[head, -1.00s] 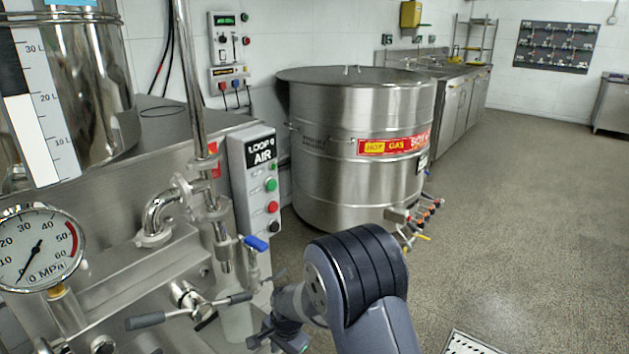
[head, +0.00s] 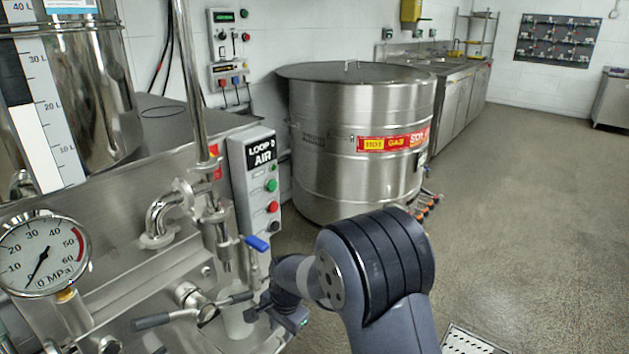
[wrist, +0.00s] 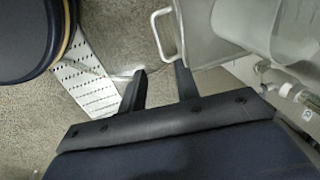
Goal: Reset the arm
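My arm (head: 375,265) rises at the bottom middle of the head view, bent at a large dark joint. My gripper (head: 252,312) is small there, beside the mill's lower pipes and near a grey-handled lever (head: 165,320). In the wrist view my gripper (wrist: 160,80) has its two dark fingers apart with nothing held between them. A pale loop handle (wrist: 157,38) lies just beyond the fingertips; I cannot tell whether the right finger touches it.
The steel mill with its pressure gauge (head: 42,255) and loop air box (head: 257,175) stands at left. A large steel vat (head: 350,110) stands behind my arm. Open floor (head: 530,200) lies to the right. A perforated white strip (wrist: 92,82) shows below in the wrist view.

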